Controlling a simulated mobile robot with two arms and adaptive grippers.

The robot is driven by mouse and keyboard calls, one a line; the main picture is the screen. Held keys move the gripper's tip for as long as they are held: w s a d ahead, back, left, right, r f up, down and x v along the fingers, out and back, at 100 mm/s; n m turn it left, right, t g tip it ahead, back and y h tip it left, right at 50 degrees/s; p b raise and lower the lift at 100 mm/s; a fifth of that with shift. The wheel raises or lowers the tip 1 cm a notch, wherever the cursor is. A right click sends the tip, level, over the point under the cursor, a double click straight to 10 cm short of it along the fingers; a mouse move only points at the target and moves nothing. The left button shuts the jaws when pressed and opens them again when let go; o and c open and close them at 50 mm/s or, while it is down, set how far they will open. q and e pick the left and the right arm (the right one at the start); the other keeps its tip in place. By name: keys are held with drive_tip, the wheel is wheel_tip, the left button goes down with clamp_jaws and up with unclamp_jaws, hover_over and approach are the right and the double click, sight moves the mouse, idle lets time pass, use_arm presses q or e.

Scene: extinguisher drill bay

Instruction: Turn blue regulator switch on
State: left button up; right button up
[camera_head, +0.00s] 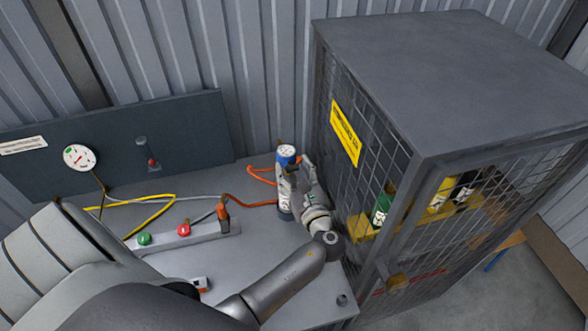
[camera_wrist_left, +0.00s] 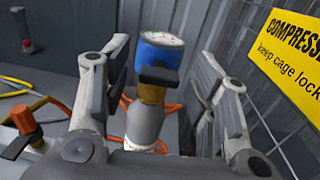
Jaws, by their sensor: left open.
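The blue regulator (camera_head: 287,158) has a round white gauge face on top and stands at the back right of the bench, by the cage. In the left wrist view, the blue regulator (camera_wrist_left: 150,55) shows a dark switch (camera_wrist_left: 158,76) on its front, above a brass neck and a pale grey bottle (camera_wrist_left: 145,124). My left gripper (camera_head: 297,172) is open at the regulator, with one finger on each side of it in the wrist view. I cannot tell whether a finger touches it. The switch is not clear in the head view. My right gripper is not in view.
A mesh cage (camera_head: 430,95) with a yellow sign stands close on the right, holding several bottles. On the bench (camera_head: 262,262) are a grey bar (camera_head: 212,236) with green and red knobs and an orange-handled valve, and hoses. A panel (camera_head: 205,125) with a gauge stands behind.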

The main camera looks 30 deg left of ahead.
use_arm(q)
drive_tip(key=shift+c, duration=0.8)
drive_tip(key=c, duration=0.9)
drive_tip(key=shift+s+a+f+n+b, duration=0.1)
drive_tip(key=shift+f+n+b, duration=0.05)
drive_tip(key=shift+n+b, duration=3.9)
drive_tip(key=shift+f+n+b, duration=0.1)
drive_tip(key=shift+n+b, duration=3.75)
drive_tip(key=shift+n, duration=0.4)
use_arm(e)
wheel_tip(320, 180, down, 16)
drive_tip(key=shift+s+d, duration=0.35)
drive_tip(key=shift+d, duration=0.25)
use_arm(q)
drive_tip(key=o, duration=1.1)
drive_tip(key=shift+c, duration=0.2)
